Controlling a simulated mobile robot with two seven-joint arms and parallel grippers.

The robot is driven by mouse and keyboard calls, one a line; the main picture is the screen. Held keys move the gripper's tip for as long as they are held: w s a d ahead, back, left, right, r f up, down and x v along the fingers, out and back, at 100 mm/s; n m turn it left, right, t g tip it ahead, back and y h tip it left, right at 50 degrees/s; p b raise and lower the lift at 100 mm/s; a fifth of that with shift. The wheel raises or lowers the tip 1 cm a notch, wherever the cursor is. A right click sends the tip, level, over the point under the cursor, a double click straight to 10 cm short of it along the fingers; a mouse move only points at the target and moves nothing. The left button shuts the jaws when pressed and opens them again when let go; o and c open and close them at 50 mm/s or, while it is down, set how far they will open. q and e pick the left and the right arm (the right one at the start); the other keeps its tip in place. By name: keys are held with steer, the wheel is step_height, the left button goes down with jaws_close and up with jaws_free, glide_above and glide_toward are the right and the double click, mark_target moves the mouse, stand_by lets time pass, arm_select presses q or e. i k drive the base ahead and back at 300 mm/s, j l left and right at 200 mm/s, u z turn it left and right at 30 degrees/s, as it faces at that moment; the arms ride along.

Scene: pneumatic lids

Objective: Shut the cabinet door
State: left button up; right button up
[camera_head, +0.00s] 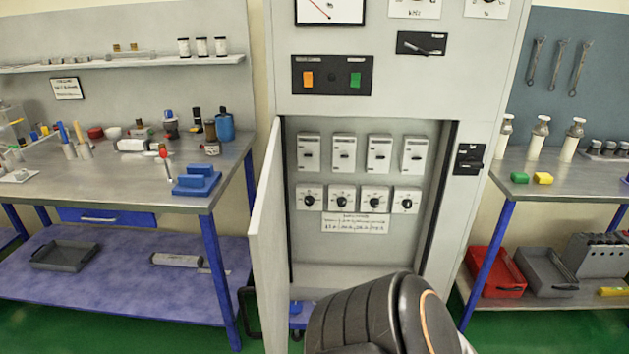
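The grey cabinet (418,101) stands in the middle of the view, with its lower compartment open. Its door (266,236) is hinged on the left side and swung far out, seen almost edge-on. Inside the compartment are several white breaker switches (344,154), several dark rotary knobs (342,196) and a white label (355,223). A black latch (468,159) sits on the frame to the right of the opening. A dark rounded part of my own arm covers the bottom centre, in front of the cabinet's lower edge. Neither gripper's fingers show.
A workbench (120,187) with bottles, tools and a blue block stands to the left, close to the open door. Another bench (560,187) stands to the right, with red and grey bins (495,272) below. Green floor shows between them.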

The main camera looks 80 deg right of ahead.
mark_target(267, 233)
steer(key=i+z, duration=0.2)
steer(key=z, duration=0.3)
steer(key=i+j+z, duration=0.15)
steer(key=z, duration=0.35)
steer(key=i+j+z, duration=0.15)
steer(key=z, duration=0.35)
steer(key=i+j+z, duration=0.1)
steer(key=j+z, duration=0.2)
steer(key=z, duration=0.2)
steer(key=j+z, duration=0.25)
steer(key=z, duration=0.25)
steer(key=i+j+z, duration=0.1)
steer(key=j+z, duration=0.5)
steer(key=i+j, duration=0.05)
steer(key=j, duration=0.1)
